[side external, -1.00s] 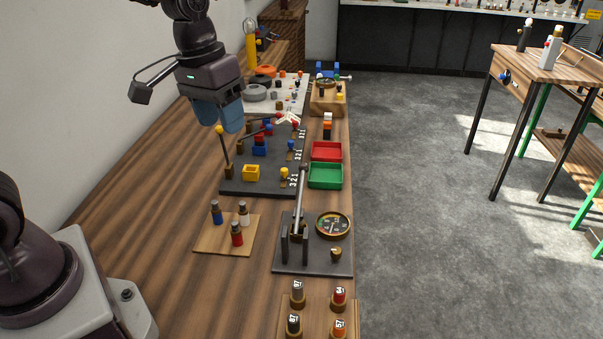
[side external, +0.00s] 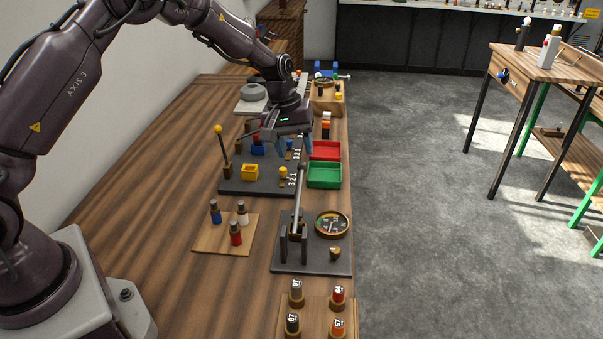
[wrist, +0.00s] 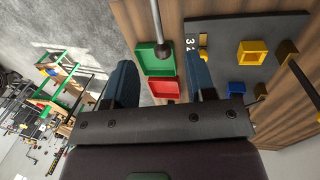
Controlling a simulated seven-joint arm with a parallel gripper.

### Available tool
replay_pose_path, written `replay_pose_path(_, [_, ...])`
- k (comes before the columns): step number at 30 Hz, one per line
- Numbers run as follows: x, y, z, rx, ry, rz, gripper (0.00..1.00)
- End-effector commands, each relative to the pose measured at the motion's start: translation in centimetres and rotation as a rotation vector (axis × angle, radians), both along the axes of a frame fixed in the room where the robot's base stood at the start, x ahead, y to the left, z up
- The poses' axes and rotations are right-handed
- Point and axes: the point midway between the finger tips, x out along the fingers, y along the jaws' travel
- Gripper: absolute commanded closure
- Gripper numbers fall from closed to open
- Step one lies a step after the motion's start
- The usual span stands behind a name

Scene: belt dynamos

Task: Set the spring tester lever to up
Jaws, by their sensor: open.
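The device that looks like the spring tester has a dark base plate (side external: 312,262), two dark posts and a round dial (side external: 332,224). Its grey metal lever (side external: 299,198) runs from between the posts toward the far end of the bench and ends in a dark round knob (side external: 302,167). Its exact tilt is hard to judge. My gripper (side external: 294,150) is open and empty, just beyond the knob. In the wrist view the lever (wrist: 156,20) enters from the top, and its knob (wrist: 163,50) shows between my open fingers (wrist: 162,68). I see no contact.
A green tray (side external: 325,186) and a red tray (side external: 325,158) lie beside the gripper. A dark board (side external: 240,188) with coloured blocks and a yellow-knobbed stick stands left. A wooden plate (side external: 205,247) with several small cylinders is nearer. Another dial device (side external: 325,97) stands at the far end.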

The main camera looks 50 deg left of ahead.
Motion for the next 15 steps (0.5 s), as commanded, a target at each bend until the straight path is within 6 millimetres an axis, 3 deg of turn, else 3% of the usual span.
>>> replay_pose_path(6, [0.5,-0.6,-4.4,0.0,0.003,-0.001,0.5])
replay_pose_path(15, [1.0,-1.1,-7.1,0.0,0.0,-0.003,0.5])
